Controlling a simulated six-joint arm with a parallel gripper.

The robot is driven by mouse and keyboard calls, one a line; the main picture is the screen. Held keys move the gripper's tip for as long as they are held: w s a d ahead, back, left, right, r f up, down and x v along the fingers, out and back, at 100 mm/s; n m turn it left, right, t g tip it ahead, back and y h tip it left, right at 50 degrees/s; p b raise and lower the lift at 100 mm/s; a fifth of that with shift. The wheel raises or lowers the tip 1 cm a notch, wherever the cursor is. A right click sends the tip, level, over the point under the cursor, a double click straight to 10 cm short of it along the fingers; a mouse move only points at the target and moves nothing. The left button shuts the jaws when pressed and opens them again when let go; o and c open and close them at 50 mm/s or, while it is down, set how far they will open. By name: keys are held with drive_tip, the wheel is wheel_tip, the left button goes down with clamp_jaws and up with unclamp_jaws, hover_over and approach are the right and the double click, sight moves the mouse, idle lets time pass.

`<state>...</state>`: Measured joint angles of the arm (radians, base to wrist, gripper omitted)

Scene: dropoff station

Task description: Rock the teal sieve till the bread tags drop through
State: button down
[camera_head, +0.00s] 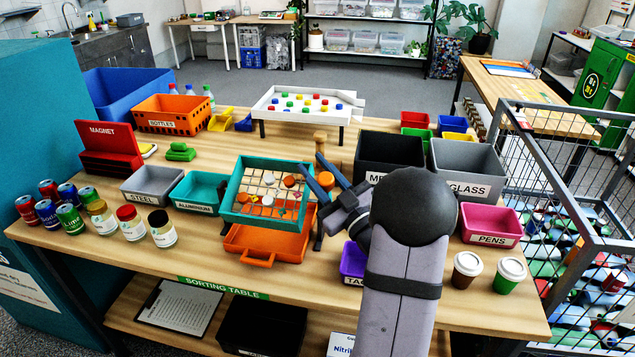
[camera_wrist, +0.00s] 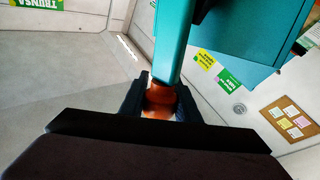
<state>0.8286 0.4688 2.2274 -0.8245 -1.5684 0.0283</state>
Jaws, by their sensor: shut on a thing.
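The teal sieve (camera_head: 262,222), a square frame with a mesh floor, is held above an orange tray (camera_head: 258,243) in the head view. Round orange and white caps and small pieces lie on its mesh; which of these are bread tags is too small to tell. My gripper (camera_head: 322,183) is at the sieve's right side, shut on its orange grip. In the wrist view, the fingers (camera_wrist: 160,100) close around the orange grip (camera_wrist: 160,92), beside a teal part of the sieve (camera_wrist: 177,40). Most of the tray's inside is hidden under the sieve.
A purple bin (camera_head: 352,262) stands right of the tray, partly behind my arm. Teal aluminum (camera_head: 197,190) and grey steel (camera_head: 152,186) bins stand to the left. A black bin (camera_head: 388,152) and a grey glass bin (camera_head: 467,167) are to the right. Jars and cans stand front left.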

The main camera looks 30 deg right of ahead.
drive_tip(key=n+b, duration=0.1)
drive_tip(key=b, duration=0.1)
drive_tip(key=s+a+n+t+b, duration=0.1)
drive_tip(key=b, duration=0.1)
drive_tip(key=shift+s+f+y, duration=0.1)
drive_tip(key=shift+f+y, duration=0.2)
drive_tip(key=shift+y, duration=0.1)
drive_tip(key=shift+a+r+b, duration=0.1)
drive_tip(key=shift+b, duration=0.3)
drive_tip(key=c, duration=1.4)
unclamp_jaws()
drive_tip(key=shift+o, duration=0.2)
drive_tip(key=shift+s, duration=0.15)
